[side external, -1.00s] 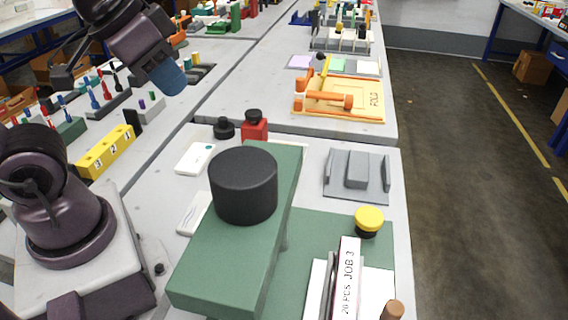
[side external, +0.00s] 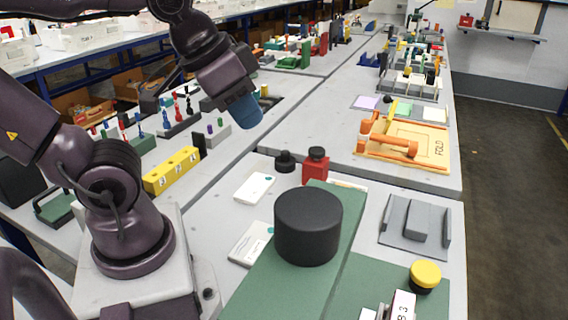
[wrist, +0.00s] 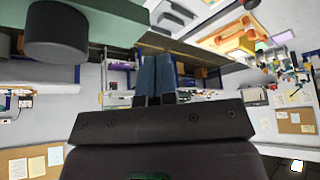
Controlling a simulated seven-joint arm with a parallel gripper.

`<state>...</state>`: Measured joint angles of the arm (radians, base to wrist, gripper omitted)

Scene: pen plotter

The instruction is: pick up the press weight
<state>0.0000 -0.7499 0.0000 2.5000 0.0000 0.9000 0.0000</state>
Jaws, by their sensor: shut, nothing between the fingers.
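A large black cylinder (side external: 308,226) sits on top of the green press-like block (side external: 290,285); it also shows at the upper left of the wrist view (wrist: 57,35). A small black knobbed piece (side external: 285,161) stands behind it, beside a red block with a black knob (side external: 316,168). I cannot tell for sure which black piece is the press weight. My gripper (side external: 243,113) has blue fingers and is up in the air, left of and beyond the large cylinder, apart from everything. Its fingers (wrist: 154,78) are closed together with nothing between them.
A grey piece with raised sides (side external: 414,226) and a yellow-topped button (side external: 425,275) lie right of the green block. White cards (side external: 254,188) lie to its left. A yellow numbered block (side external: 172,170) and an orange folding board (side external: 404,143) stand farther off. Bare bench shows between.

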